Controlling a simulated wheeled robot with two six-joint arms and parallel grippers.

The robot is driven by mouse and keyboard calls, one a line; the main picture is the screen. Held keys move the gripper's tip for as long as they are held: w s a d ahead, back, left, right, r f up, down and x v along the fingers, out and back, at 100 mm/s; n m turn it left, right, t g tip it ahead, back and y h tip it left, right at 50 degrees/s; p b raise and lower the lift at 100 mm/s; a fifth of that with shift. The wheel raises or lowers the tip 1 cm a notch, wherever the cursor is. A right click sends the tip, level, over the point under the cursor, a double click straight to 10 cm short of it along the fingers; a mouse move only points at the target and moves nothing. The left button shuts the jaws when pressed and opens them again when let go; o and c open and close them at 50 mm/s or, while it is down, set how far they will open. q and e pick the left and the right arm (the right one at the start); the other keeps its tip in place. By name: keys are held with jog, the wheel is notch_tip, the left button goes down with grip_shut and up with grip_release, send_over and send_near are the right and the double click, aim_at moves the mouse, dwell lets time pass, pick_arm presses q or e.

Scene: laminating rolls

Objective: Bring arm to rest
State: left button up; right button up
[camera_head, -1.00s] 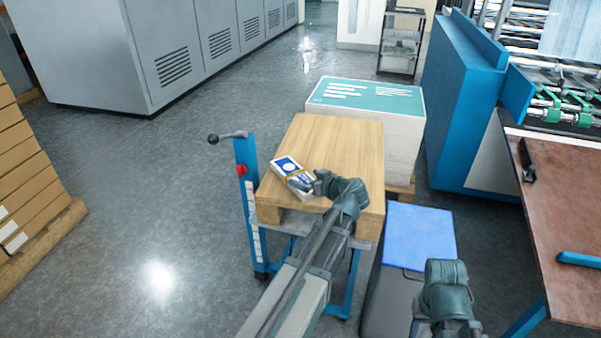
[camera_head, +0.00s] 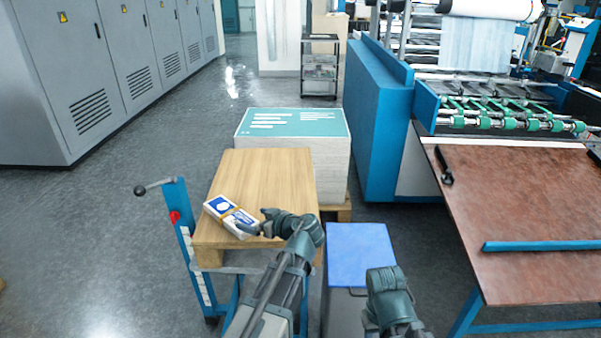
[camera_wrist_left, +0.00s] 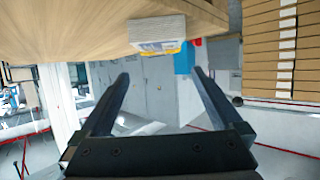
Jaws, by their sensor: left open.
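My left gripper (camera_head: 256,226) is low over the wooden-topped lift table (camera_head: 262,172), beside a small white-and-blue banded pack (camera_head: 231,216) lying on it. In the left wrist view the two dark fingers (camera_wrist_left: 160,80) stand wide apart with nothing between them. That view appears upside down; the wooden top (camera_wrist_left: 75,30) is at its upper edge, and the pack (camera_wrist_left: 157,33) shows beyond the fingertips.
A white stack with a green printed top (camera_head: 292,123) stands on a pallet behind the lift table. A blue-topped grey bin (camera_head: 358,245) is to its right. A brown table (camera_head: 515,205) and blue machine (camera_head: 378,125) fill the right. Open floor (camera_head: 85,235) lies left.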

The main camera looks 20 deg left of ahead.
pick_arm(q)
jog(key=shift+s+d+r, duration=0.1)
jog(key=shift+d+r, duration=0.05)
jog(key=shift+d, duration=0.05)
jog(key=s+d+r+m+g+h+p, duration=0.2)
jog(key=s+d+m+h+p, duration=0.3)
jog(key=d, duration=0.8)
jog(key=s+d+r+m+g+h+p, duration=0.3)
jog(key=s+d+m+h+p, duration=0.3)
jog(key=s+d+m+p, duration=0.5)
jog(key=s+d+g+p, duration=0.1)
jog(key=s+d+p, duration=0.1)
jog(key=s+p, duration=0.1)
jog(key=shift+s, duration=0.35)
jog(key=shift+r, duration=0.1)
jog(key=shift+c, duration=0.2)
